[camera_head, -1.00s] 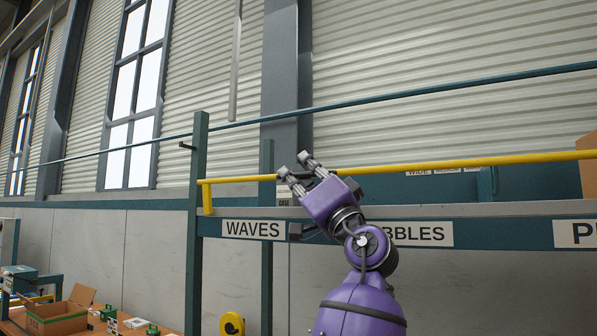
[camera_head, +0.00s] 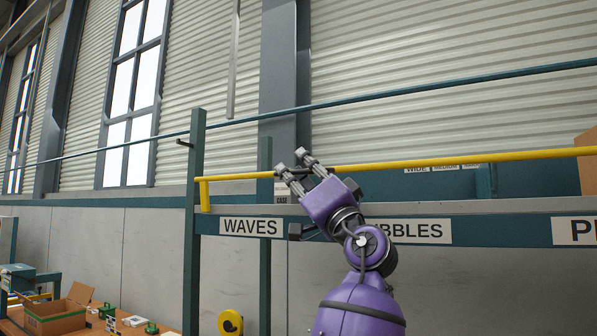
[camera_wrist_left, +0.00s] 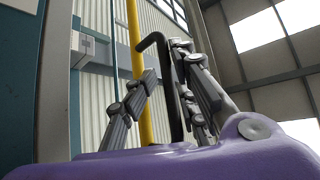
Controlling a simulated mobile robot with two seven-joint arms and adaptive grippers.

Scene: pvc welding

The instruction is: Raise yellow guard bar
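The yellow guard bar (camera_head: 440,162) runs nearly level along the front of the rack's upper shelf, with its bent left end (camera_head: 205,193) resting down near the post. My left gripper (camera_head: 291,162) is at the bar near its left end, with its fingers spread apart on the bar's line. In the left wrist view the bar (camera_wrist_left: 144,112) runs upright past the spread fingers, with the left finger beside it. I cannot tell whether any finger touches it. My right gripper is in neither view.
A dark hooked rod (camera_wrist_left: 165,80) stands close beside the fingers in the left wrist view. The teal shelf beam (camera_head: 500,230) carries labels, including WAVES (camera_head: 250,227). A teal post (camera_head: 193,240) stands left. An open cardboard box (camera_head: 60,312) sits low left.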

